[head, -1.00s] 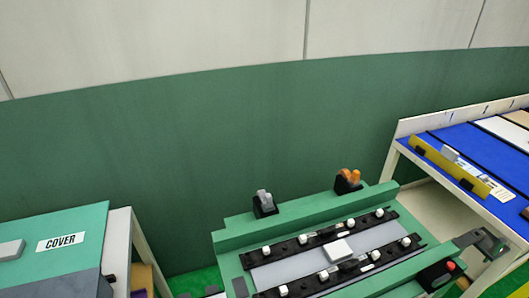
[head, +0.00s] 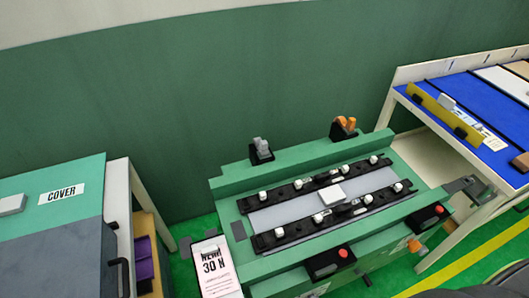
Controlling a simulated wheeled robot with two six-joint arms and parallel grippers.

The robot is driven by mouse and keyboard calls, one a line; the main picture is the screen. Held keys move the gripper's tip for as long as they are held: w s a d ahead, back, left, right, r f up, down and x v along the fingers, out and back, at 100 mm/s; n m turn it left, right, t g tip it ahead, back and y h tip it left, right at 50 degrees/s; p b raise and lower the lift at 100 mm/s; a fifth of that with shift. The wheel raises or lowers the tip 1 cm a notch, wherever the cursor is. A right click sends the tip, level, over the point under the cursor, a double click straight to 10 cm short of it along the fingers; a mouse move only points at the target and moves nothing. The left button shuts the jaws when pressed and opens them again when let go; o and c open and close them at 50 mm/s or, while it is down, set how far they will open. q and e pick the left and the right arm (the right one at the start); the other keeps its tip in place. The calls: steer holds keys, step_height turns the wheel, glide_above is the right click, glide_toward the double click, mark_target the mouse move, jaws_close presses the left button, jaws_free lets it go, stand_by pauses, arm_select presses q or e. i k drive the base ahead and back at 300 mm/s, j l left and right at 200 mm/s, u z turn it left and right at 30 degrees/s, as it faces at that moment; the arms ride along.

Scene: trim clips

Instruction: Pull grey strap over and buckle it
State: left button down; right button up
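The grey strap's end (head: 261,145) stands up in a black holder at the back left edge of the green fixture (head: 228,188). An orange strap end (head: 345,123) stands in a similar holder at the back right. Two black buckles with red buttons sit along the front edge, one nearer the middle (head: 328,262) and one at the right (head: 428,218). Between back and front lie a grey panel (head: 290,214) and two black trim strips (head: 300,190) with white clips. No strap is seen lying across them. Neither gripper is in view.
A card reading 30 N (head: 215,268) stands at the fixture's front left. A table with a COVER label (head: 62,194) is at left. A blue-topped table (head: 465,98) with a yellow bar is at right. A green wall rises behind.

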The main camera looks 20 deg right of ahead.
mark_target(263, 152)
steer(key=k+u, duration=0.2)
steer(key=u, duration=0.15)
steer(key=k+j+u, duration=0.15)
steer(key=u, duration=0.25)
